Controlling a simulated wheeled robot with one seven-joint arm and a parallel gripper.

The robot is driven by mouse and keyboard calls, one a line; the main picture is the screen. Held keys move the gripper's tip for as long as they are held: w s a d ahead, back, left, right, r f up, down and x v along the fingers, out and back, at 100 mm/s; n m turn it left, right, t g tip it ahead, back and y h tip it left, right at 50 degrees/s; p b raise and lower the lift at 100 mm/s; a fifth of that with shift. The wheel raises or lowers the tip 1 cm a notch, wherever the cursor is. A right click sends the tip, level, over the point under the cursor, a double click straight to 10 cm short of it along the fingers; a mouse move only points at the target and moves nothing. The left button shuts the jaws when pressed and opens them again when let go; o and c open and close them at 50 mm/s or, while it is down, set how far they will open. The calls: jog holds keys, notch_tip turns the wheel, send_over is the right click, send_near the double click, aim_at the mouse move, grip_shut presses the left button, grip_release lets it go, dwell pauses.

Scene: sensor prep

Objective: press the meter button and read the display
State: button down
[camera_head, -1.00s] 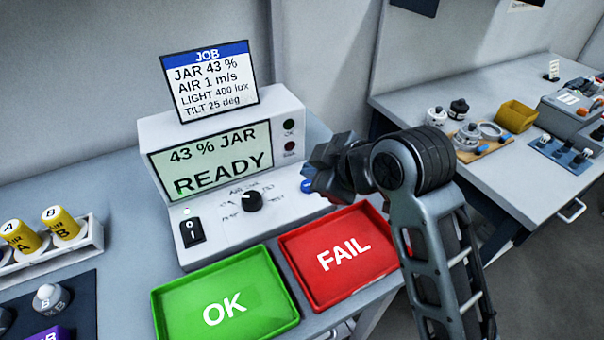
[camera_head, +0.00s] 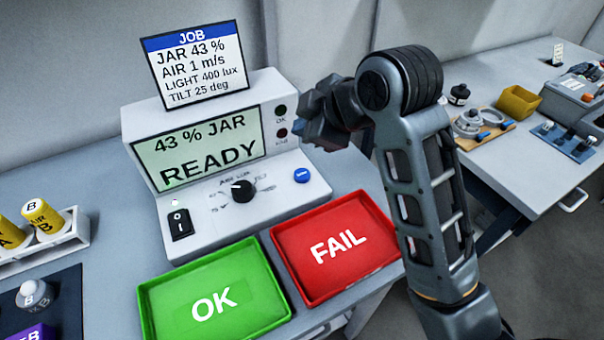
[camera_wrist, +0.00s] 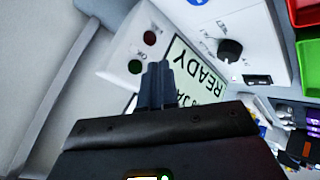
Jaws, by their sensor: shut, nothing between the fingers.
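The meter (camera_head: 215,240) is a white console on the table. Its green display (camera_head: 203,150) reads "43 % JAR" and "READY". The blue button (camera_head: 301,175) is uncovered at the right of the sloped panel, with a black dial (camera_head: 242,190) to its left. My gripper (camera_head: 315,125) is shut and empty, above the button and apart from it, near the meter's right edge. In the wrist view my shut fingers (camera_wrist: 157,82) stand in front of part of the display (camera_wrist: 195,72), beside two dark lamps. The blue button (camera_wrist: 196,2) shows at the top edge there.
A job card (camera_head: 195,65) on the meter lists JAR 43 %, AIR 1 m/s, LIGHT 400 lux, TILT 25 deg. A green OK tray (camera_head: 262,322) and a red FAIL tray (camera_head: 310,297) lie in front. Yellow AIR sensors (camera_head: 45,217) stand in a rack at left.

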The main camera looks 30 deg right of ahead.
jog(key=b, duration=0.6)
send_over(305, 177)
notch_tip(305, 177, down, 6)
jog(key=shift+f, duration=0.2)
jog(key=shift+f+b, duration=0.4)
jog(key=shift+f, duration=0.5)
dwell(0.8)
jog(key=shift+f, duration=0.4)
jog(key=shift+f, duration=0.45)
dwell(0.6)
jog(key=shift+r, duration=0.15)
jog(key=shift+r+p, duration=0.7)
jog(key=shift+p, duration=0.1)
jog(key=shift+r, duration=0.15)
